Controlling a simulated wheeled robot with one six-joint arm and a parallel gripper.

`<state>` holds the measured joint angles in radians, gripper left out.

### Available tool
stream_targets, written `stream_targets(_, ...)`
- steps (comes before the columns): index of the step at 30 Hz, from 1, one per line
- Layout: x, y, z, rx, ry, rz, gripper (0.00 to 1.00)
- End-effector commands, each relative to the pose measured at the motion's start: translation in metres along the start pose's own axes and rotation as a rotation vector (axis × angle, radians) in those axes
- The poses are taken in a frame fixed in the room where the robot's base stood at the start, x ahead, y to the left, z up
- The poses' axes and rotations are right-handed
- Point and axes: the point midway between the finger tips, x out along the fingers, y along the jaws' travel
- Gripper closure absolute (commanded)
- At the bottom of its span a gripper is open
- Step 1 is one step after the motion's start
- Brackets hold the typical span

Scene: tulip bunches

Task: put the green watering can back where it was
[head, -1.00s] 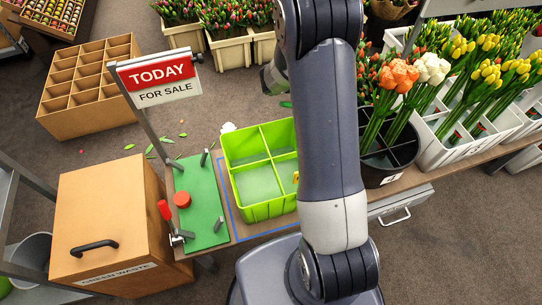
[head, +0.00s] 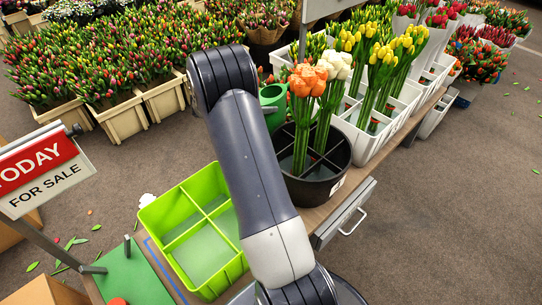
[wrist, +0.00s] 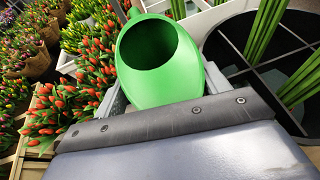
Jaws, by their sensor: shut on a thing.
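The green watering can (head: 273,106) shows beside my arm in the head view, left of the black round bucket (head: 341,178). Its lower part and the full handle are hidden. In the wrist view the can (wrist: 182,78) fills the upper middle, its dark round opening facing the camera. My gripper (wrist: 165,82) is shut on the can, with grey fingers at its two sides. In the head view my arm hides the gripper. The can looks raised beside the bucket; whether it touches anything below I cannot tell.
A lime green divided crate (head: 179,256) sits on the bench left of my arm. Beige boxes of tulips (head: 121,117) stand on the floor behind.

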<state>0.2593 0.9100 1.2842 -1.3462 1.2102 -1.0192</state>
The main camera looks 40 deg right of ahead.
Motion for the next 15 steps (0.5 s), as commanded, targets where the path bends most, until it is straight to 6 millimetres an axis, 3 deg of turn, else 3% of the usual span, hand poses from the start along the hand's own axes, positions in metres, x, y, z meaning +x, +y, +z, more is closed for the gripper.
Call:
stream_targets(8,0.021,-0.002,-0.016,0.016,0.007,-0.047,1.00)
stream_targets(15,0.037,-0.002,-0.057,0.015,0.007,-0.045,1.00)
